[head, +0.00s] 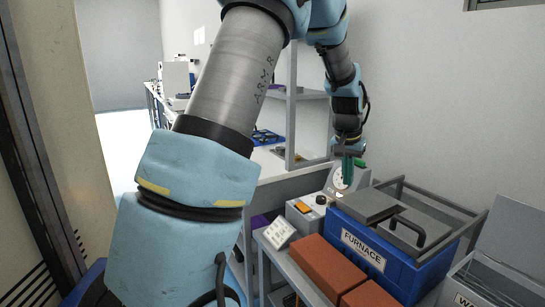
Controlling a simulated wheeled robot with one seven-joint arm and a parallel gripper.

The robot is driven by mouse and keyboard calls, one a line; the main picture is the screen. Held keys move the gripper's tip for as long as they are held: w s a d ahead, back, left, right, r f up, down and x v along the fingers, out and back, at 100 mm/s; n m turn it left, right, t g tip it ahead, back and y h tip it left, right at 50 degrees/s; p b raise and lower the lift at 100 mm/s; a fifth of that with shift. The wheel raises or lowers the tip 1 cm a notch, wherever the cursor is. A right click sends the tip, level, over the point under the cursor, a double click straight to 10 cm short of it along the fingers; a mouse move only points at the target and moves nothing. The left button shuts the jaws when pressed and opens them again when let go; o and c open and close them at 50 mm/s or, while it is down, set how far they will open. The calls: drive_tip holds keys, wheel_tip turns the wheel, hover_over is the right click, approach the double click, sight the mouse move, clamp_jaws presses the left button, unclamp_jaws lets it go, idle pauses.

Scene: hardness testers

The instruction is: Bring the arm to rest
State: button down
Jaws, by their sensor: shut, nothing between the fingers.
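My arm reaches up from the bottom of the head view and bends over at the top. My gripper (348,168) hangs down at its end, right of the middle, with its fingers pointing down. It looks shut, and I see nothing held in it. It is above and behind the blue furnace (363,254), in front of a pale device with a round dial (341,180). Whether the fingertips touch that device I cannot tell.
Two brick-red blocks (326,267) lie beside the furnace. A small orange-and-grey box (305,213) and a white panel with markings (280,233) stand left of it. A long bench with shelves runs behind.

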drive_tip(key=s+a+n, duration=0.2)
drive_tip(key=s+a, duration=0.4)
drive_tip(key=a, duration=0.3)
drive_tip(key=s+a+f+n+y, duration=0.1)
drive_tip(key=s+a+n, duration=0.1)
drive_tip(key=s+a, duration=0.4)
drive_tip(key=s+a+f+n, duration=0.1)
drive_tip(key=s+a, duration=0.4)
drive_tip(key=a, duration=0.8)
drive_tip(key=shift+s+f+n+g+y, duration=0.2)
drive_tip(key=shift+s+n+g+y, duration=0.1)
drive_tip(key=shift+s+n+g, duration=0.1)
